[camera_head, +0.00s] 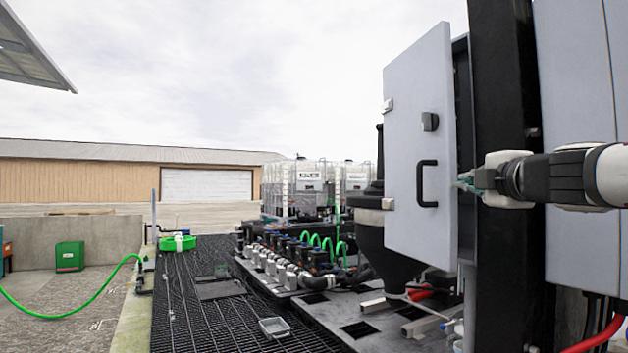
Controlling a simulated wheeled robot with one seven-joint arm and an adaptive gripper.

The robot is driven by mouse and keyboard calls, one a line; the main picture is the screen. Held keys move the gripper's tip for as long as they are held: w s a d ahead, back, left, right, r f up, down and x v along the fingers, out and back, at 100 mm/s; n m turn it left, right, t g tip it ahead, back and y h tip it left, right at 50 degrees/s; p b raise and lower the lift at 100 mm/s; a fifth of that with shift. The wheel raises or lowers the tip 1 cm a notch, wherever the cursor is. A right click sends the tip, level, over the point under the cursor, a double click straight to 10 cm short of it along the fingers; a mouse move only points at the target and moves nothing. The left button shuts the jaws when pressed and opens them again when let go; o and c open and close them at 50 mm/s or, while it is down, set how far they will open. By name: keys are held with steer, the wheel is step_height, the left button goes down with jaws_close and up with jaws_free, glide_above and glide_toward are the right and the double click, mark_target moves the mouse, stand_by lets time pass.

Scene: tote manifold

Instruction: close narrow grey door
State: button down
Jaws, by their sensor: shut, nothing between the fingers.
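The narrow grey door (415,230) stands open at the right of the head view, swung out from its dark cabinet (464,150). It has a black pull handle (427,184) and a small black latch (430,122) above it. My gripper (464,182) is shut and empty, at handle height just right of the door. Its tips are close to the door's right edge; I cannot tell whether they touch. A thick black post (500,80) stands beside the cabinet, and my arm reaches in from the right.
Large grey panels (572,80) stand at the far right. A black hopper (383,240) is behind and below the door. A row of valves and green hoses (310,255) lies left of it. The black grating (200,310) at lower left is mostly clear, with a small grey tray (274,327).

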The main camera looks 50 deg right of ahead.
steer(key=w+m, duration=0.1)
steer(key=w+a+m, duration=0.1)
steer(key=m, duration=0.1)
steer(key=w+f+m, duration=0.1)
steer(key=shift+w+a+m+g+p, duration=0.25)
steer(key=shift+w+m+g+p, duration=0.05)
steer(key=shift+w+g+p, duration=0.1)
steer(key=w+a+f+m+g+p, duration=0.2)
steer(key=w+f+m+g+p, duration=0.2)
steer(key=w+f+m+g, duration=0.65)
steer(key=m+g+h+p, duration=0.3)
steer(key=m+g+p, duration=0.3)
steer(key=m+g, duration=0.85)
glide_toward(439, 260)
steer(key=s+d+m+t+p, duration=0.1)
steer(key=s+d+r+m+t+p, duration=0.1)
steer(key=s+d, duration=0.1)
steer(key=s+d+r+m+t+p, duration=0.1)
steer(key=d, duration=0.1)
steer(key=shift+s+m+p, duration=0.3)
steer(key=shift+m+p, duration=0.05)
steer(key=shift+m, duration=0.05)
steer(key=shift+d, duration=0.1)
